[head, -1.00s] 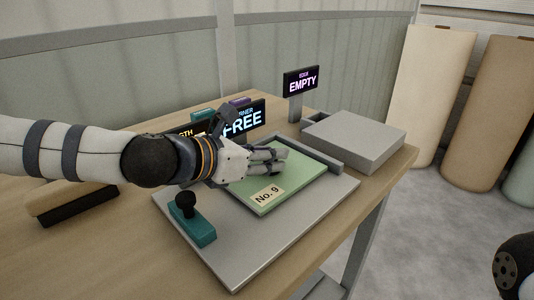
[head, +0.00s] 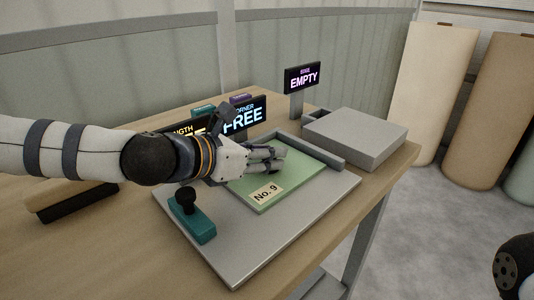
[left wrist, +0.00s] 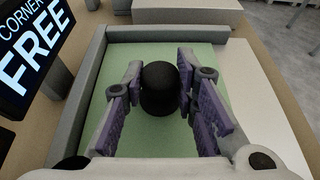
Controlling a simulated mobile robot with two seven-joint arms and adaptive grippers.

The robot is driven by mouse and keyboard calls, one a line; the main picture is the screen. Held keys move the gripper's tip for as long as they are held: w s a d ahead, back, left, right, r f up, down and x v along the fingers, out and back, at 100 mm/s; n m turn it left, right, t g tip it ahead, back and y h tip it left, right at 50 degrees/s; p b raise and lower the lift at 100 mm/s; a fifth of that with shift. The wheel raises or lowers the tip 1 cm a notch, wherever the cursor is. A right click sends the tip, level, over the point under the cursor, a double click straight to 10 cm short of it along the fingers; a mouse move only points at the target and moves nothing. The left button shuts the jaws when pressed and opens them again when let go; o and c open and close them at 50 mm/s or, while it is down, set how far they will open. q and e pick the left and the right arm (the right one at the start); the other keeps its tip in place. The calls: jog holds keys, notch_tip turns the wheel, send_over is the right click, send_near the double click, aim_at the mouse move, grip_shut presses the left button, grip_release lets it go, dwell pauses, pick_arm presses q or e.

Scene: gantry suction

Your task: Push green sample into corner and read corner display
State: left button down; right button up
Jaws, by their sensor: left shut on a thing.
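The green sample (head: 303,168), labelled No. 9, lies flat on a grey plate (head: 300,222). A raised grey fence (head: 322,152) runs along its far side, and a left fence (left wrist: 84,92) meets it in a corner in the left wrist view. There the green sample (left wrist: 122,64) lies close to both fences; I cannot tell whether it touches them. My left gripper (head: 278,160) is shut on the black knob (left wrist: 159,88) above the sample. The corner display (head: 243,117) reads FREE and also shows in the left wrist view (left wrist: 35,55). My right gripper is out of view.
A second display (head: 303,79) reads EMPTY, beside a grey box (head: 355,138). A length display (head: 186,140) is partly hidden by my arm. A teal block with a black knob (head: 194,222) stands on the plate's near left. The plate's near right is clear.

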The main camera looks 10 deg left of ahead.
pick_arm(q)
jog(key=shift+w+a, duration=0.2)
jog(key=shift+w, duration=0.1)
dwell(0.9)
jog(key=c, duration=1.2)
grip_release()
